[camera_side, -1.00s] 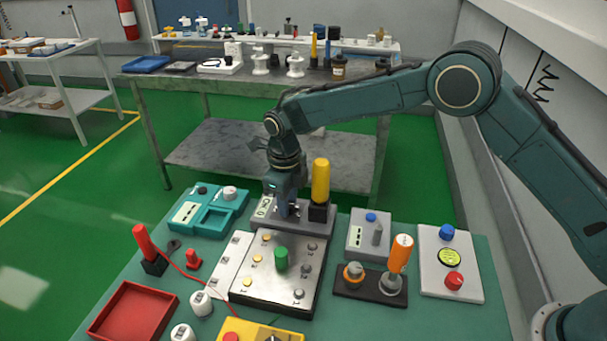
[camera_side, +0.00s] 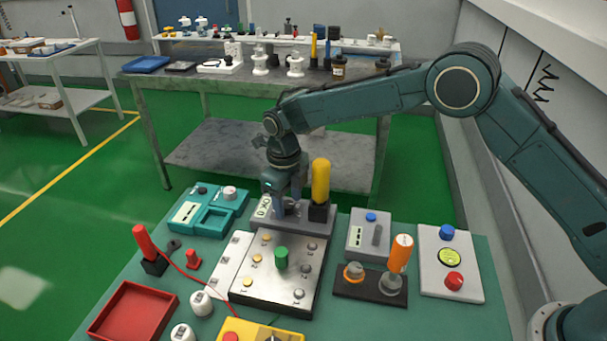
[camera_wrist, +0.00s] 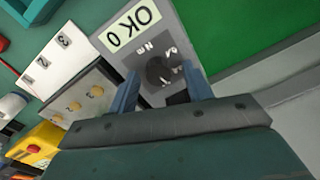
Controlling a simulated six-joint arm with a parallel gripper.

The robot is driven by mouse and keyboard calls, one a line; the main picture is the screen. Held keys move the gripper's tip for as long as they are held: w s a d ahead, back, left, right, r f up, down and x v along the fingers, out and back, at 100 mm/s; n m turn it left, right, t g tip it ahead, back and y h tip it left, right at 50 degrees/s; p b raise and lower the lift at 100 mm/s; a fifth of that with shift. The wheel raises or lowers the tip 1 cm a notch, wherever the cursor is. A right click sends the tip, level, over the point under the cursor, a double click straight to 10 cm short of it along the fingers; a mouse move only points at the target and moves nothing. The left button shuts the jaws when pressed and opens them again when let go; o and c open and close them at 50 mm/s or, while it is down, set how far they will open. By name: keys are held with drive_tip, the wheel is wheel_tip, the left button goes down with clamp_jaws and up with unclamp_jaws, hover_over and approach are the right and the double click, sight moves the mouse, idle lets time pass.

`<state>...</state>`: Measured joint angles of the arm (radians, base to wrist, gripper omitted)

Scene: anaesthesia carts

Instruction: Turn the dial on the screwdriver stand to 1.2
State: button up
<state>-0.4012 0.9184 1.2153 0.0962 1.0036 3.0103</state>
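The grey screwdriver stand (camera_side: 304,225) is at the back middle of the work table, with a yellow-handled screwdriver (camera_side: 321,180) upright at its right end. In the wrist view, the stand (camera_wrist: 192,28) has a pale display (camera_wrist: 130,25) with dark characters and a dark round dial (camera_wrist: 160,71) with white markings around it. The marking the dial points to is too small to read. My gripper (camera_wrist: 161,78) is open, its two blue fingers on either side of the dial with a visible gap. In the side view my gripper (camera_side: 285,208) is low over the stand and hides the dial.
The yellow screwdriver stands close to the right of my gripper. A teal device (camera_side: 205,212) is to the left. A metal-topped box with a green knob (camera_side: 281,258) is in front. A grey unit (camera_side: 368,238) stands to the right.

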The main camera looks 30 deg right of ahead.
sight(288, 204)
wheel_tip(288, 204, up, 14)
drive_tip(key=shift+s+a, duration=0.15)
drive_tip(key=shift+a, duration=0.2)
idle(0.6)
drive_tip(key=shift+f, duration=0.1)
drive_tip(key=n, duration=1.1)
drive_tip(key=shift+w+d+f+y, duration=0.1)
drive_tip(key=shift+w+d+y, duration=0.1)
drive_tip(key=shift+d+y, duration=0.1)
drive_tip(key=shift+f, duration=0.1)
wheel_tip(288, 204, down, 14)
drive_tip(key=shift+r, duration=0.2)
idle(0.4)
